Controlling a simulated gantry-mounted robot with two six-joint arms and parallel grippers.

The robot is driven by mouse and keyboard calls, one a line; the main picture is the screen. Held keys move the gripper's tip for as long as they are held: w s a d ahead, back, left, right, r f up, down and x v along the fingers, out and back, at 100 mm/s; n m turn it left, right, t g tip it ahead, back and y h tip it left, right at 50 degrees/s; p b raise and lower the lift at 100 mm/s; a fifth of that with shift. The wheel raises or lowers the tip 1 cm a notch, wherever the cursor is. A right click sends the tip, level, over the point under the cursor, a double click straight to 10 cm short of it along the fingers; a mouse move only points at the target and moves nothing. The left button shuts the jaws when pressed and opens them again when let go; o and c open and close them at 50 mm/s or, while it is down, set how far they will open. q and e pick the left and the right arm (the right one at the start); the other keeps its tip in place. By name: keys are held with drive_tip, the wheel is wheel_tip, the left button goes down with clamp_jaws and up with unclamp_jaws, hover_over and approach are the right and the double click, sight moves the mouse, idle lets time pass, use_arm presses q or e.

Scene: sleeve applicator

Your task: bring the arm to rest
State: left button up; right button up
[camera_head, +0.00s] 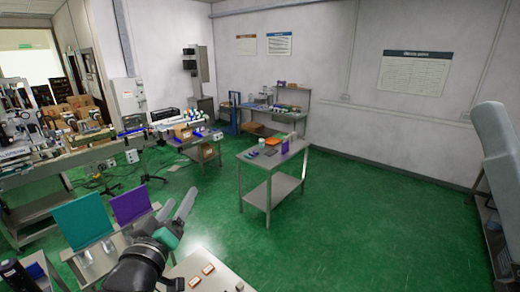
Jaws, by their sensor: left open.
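My left gripper (178,206) is in the lower left part of the head view, at the end of a black and grey wrist. Its two pale fingers point up and away from me, with a gap between them, and it is open. I see nothing held between the fingers. The gripper is just right of an upright purple panel (130,204) and a teal panel (84,220), and appears above the near work table (225,276). I cannot tell its exact height or whether it touches anything. My right gripper is not in view.
Small orange-brown items (202,275) lie on the near table. A steel table (270,167) with small items and a purple box stands further back. Cluttered benches and machinery (60,150) fill the left. The green floor (370,235) on the right is open.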

use_arm(q)
drive_tip(key=s+r+m+t+h, duration=0.1)
drive_tip(key=s+r+m+t, duration=0.5)
drive_tip(key=s+r, duration=1.7)
drive_tip(key=r+t, duration=0.1)
drive_tip(key=t, duration=0.2)
drive_tip(key=shift+s+a+r, duration=0.15)
drive_tip(key=shift+s, duration=0.15)
